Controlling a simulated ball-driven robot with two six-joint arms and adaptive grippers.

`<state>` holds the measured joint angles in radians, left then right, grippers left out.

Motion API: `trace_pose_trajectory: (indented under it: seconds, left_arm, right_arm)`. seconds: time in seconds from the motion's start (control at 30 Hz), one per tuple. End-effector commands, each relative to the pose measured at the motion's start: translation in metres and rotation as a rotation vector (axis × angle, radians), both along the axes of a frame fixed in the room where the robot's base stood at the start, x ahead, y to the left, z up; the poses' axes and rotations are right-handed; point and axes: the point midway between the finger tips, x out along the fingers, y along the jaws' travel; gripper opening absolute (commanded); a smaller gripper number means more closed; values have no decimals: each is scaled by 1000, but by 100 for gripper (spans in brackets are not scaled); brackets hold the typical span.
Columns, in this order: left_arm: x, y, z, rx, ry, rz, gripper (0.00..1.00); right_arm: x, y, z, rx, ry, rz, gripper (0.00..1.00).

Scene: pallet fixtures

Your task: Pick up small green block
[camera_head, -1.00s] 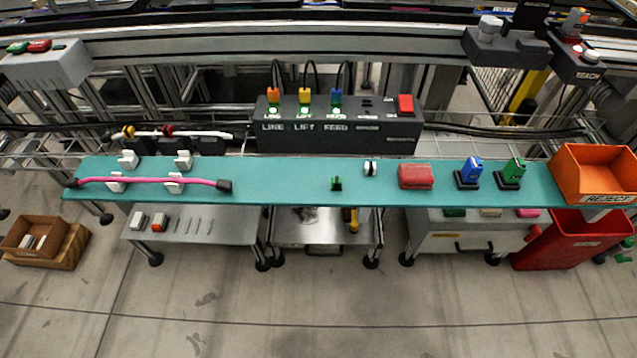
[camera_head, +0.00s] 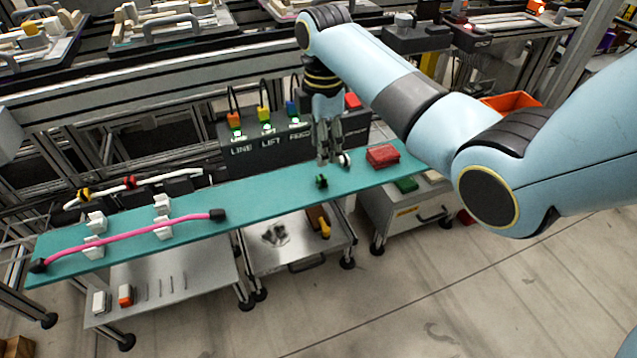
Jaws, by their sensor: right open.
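The small green block (camera_head: 321,182), with a dark part on it, sits on the teal shelf (camera_head: 270,200) near the shelf's middle. My right gripper (camera_head: 327,160) points down just behind and slightly right of the block, with its fingers apart and nothing seen between them. It appears apart from the block. A small white and black piece (camera_head: 345,160) lies close to the right of the fingers. My left gripper is not in view.
A red block (camera_head: 382,156) lies further right on the shelf. A dark box (camera_head: 270,142) with LINE, LIFT and FEED plugs stands behind. A pink cable (camera_head: 150,230) rests in white clips at left. The shelf is clear between cable and green block.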

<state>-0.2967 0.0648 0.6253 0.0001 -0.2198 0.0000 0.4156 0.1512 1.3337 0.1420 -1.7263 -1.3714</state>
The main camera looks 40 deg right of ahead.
Motion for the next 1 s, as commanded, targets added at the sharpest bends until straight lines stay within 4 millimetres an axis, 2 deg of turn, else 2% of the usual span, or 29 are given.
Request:
trace_pose_trajectory:
  seconds: [0.03,0.27,0.53,0.83,1.0]
  left_arm:
    - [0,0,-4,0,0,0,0]
    - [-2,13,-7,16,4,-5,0]
    - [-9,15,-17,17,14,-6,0]
    - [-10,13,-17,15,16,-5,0]
    - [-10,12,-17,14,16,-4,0]
  right_arm:
    - [0,0,-10,0,2,0,45]
    - [-2,1,-30,0,1,0,45]
    - [-6,5,-71,0,3,-1,45]
    - [-5,5,-76,0,-1,0,45]
    - [-5,5,-76,0,-1,0,24]
